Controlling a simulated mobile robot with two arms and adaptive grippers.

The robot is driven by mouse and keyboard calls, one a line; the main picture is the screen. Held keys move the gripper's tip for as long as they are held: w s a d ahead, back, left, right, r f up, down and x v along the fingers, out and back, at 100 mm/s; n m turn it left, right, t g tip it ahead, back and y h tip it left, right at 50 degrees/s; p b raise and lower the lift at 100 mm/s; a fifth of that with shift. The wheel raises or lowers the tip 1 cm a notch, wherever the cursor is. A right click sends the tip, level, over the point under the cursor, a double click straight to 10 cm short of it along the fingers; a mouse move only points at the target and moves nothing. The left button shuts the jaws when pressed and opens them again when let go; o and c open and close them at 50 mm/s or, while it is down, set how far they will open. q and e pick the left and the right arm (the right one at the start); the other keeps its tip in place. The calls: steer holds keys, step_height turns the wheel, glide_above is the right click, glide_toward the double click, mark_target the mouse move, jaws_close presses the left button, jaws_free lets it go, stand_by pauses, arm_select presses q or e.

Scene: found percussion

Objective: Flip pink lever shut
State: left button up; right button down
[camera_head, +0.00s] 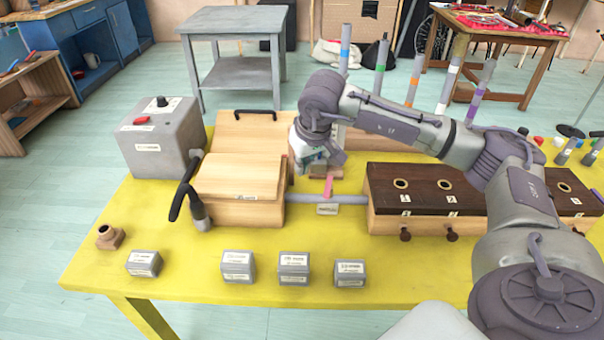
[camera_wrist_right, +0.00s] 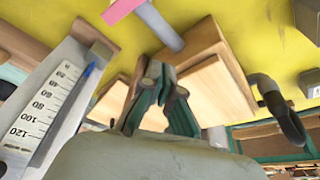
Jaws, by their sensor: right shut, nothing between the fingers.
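The pink lever (camera_head: 328,187) sits on the grey pipe (camera_head: 345,198) between the wooden bellows box (camera_head: 240,185) and the dark-topped wooden chest (camera_head: 420,190). It sticks out across the pipe rather than lying along it. In the wrist view the pink lever (camera_wrist_right: 122,9) is at the top edge, partly cut off, beside the grey pipe (camera_wrist_right: 163,28). My right gripper (camera_head: 316,165) is just behind and above the lever. In the wrist view my right gripper (camera_wrist_right: 166,80) is shut and empty, with its fingers apart from the lever. My left gripper does not show.
A grey box (camera_head: 160,135) with a black hose stands left of the bellows. A scaled gauge (camera_wrist_right: 45,105) is close to the right gripper. Several small labelled grey blocks (camera_head: 238,266) line the yellow table's front. The tabletop (camera_head: 200,295) before the pipe is mostly clear.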

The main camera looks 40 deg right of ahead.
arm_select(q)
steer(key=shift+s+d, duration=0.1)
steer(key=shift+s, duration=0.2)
arm_select(e)
step_height(320, 180, up, 7)
steer(key=s+d, duration=0.2)
steer(key=s, duration=0.1)
steer(key=shift+a, duration=0.1)
